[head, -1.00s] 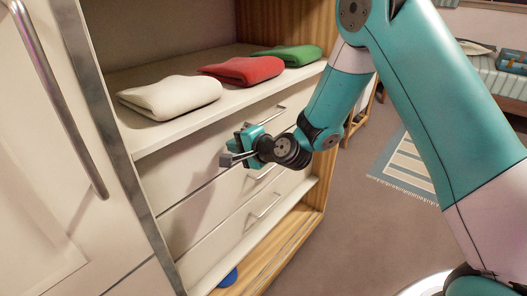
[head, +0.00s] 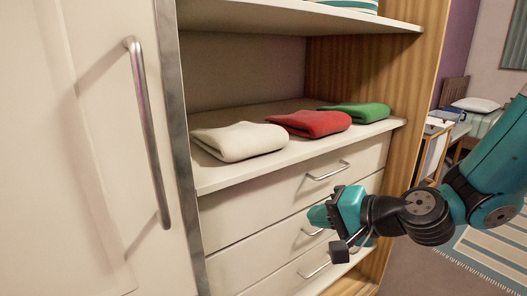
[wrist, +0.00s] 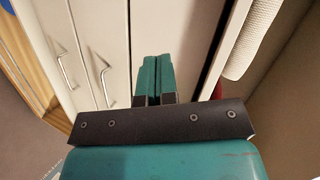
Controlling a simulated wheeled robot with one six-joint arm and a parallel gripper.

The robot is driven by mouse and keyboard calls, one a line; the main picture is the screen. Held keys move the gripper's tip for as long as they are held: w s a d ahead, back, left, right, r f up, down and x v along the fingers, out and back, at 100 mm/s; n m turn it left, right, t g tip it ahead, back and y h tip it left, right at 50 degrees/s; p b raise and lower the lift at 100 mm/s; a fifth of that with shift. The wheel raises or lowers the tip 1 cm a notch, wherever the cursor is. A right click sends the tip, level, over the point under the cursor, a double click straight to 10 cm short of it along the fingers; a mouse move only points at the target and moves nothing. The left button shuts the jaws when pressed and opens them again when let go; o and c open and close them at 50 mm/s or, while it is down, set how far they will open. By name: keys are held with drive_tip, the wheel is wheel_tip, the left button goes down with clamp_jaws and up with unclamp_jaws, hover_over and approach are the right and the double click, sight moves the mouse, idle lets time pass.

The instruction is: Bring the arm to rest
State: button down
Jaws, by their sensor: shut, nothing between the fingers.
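My gripper (head: 328,232) is in front of the wardrobe's drawers in the head view, below the shelf and to the right of the tall door. In the wrist view its two teal fingers (wrist: 153,80) are together with nothing between them. My arm reaches in from the right side of the head view. The gripper covers part of the middle drawer front; whether it touches the drawer cannot be told.
White (head: 239,141), red (head: 309,123) and green (head: 355,112) folded cloths lie on the shelf (head: 225,178). Drawers with bar handles (head: 327,171) are below, closed. A door with a long handle (head: 147,135) is at left. A striped rug (head: 480,262) lies right.

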drive_tip(key=s+d+r+n+g+h, duration=0.1)
drive_tip(key=s+r+n+g+h, duration=0.2)
drive_tip(key=s+n, duration=0.55)
drive_tip(key=s+d+r+n+g+h, duration=0.1)
drive_tip(key=s+r+n+g+h, duration=0.15)
drive_tip(key=s+n+g, duration=0.65)
drive_tip(key=s+r+m+t+p, duration=0.3)
drive_tip(key=r+m+p, duration=0.1)
drive_tip(key=r+p, duration=1.6)
drive_tip(key=shift+r+p, duration=0.2)
drive_tip(key=shift+p, duration=0.9)
